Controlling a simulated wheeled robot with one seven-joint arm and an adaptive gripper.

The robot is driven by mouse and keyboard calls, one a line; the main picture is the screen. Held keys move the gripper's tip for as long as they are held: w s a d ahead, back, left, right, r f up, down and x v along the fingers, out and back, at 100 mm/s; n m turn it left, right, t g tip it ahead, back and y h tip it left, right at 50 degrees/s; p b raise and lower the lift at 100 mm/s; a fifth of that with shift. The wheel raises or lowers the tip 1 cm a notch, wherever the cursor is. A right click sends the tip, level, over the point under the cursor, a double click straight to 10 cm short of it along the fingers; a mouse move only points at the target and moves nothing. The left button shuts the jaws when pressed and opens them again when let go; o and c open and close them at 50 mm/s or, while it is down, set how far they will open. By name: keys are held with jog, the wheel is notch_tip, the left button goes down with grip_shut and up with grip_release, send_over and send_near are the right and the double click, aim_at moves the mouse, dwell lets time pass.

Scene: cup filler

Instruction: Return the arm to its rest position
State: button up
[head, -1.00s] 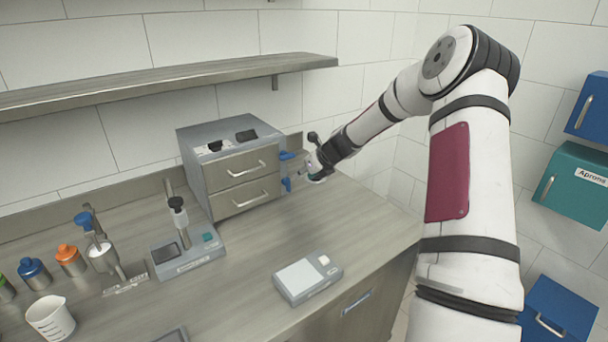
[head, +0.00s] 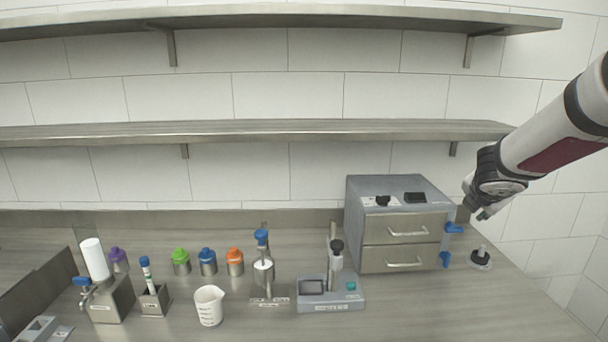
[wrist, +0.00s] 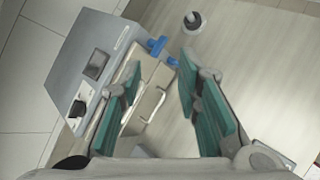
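My gripper (head: 480,205) is at the right of the head view, raised above the counter beside the grey two-drawer box. In the wrist view my gripper (wrist: 160,108) has its two teal-padded fingers spread wide with nothing between them. My arm comes in from the right edge of the head view. A small black-knobbed piece (head: 480,258) stands on the counter below the gripper, apart from it. It also shows at the top of the wrist view (wrist: 192,20).
The drawer box (head: 404,240) with blue side knobs (head: 453,228) stands left of my gripper. A shelf (head: 270,132) runs above the counter. A white beaker (head: 209,306), several capped jars (head: 208,262) and a press stand (head: 331,290) are farther left. The counter's front right is clear.

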jog(key=s+a+r+m+g+h, duration=0.1)
jog(key=s+a+r+m, duration=0.25)
jog(key=s+m, duration=0.4)
jog(key=s+a+r+m+g, duration=0.1)
jog(key=s+a+r+m, duration=0.3)
jog(key=s, duration=0.6)
jog(key=s+a+f+m+g+y, duration=0.1)
jog(key=s+a+f+m+y, duration=0.2)
jog(key=s, duration=0.6)
jog(key=s+a+f+m+g+y, duration=0.1)
jog(key=s+a+f+m+y, duration=0.2)
jog(key=s+a+m, duration=0.5)
jog(key=shift+s+a, duration=0.65)
jog(key=shift+a, duration=0.55)
